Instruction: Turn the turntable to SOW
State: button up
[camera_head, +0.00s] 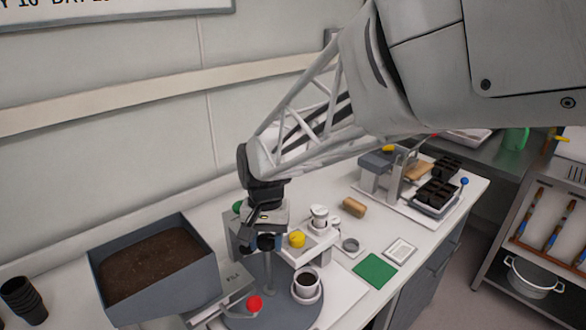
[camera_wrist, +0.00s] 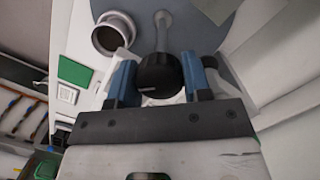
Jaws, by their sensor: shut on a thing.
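The turntable (camera_head: 270,316) is a round blue-grey disc with a grey post rising from its middle. It also shows in the wrist view (camera_wrist: 205,28). A black knob (camera_wrist: 158,73) with a white line tops the post. My gripper (camera_head: 266,241) is over the post, and its blue fingers (camera_wrist: 157,80) are shut on the knob from both sides. A white cup with a dark pot (camera_head: 306,284) stands at the disc's edge, right of the post; it shows at upper left in the wrist view (camera_wrist: 113,36). No SOW label is readable.
A grey soil bin (camera_head: 155,262) stands left of the turntable, with a red knob (camera_head: 254,303) between them. A white station with a yellow knob (camera_head: 297,239) stands close behind. A green mat (camera_head: 374,270) lies to the right. Black pots (camera_head: 24,300) are at far left.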

jog(key=n, duration=0.3)
jog(key=shift+h, duration=0.3)
jog(key=shift+n, duration=0.9)
jog(key=shift+n+t+h, duration=0.3)
jog(key=shift+n, duration=1.7)
jog(key=o, duration=0.6)
jog(key=shift+r, duration=0.15)
jog(key=shift+r, duration=3.35)
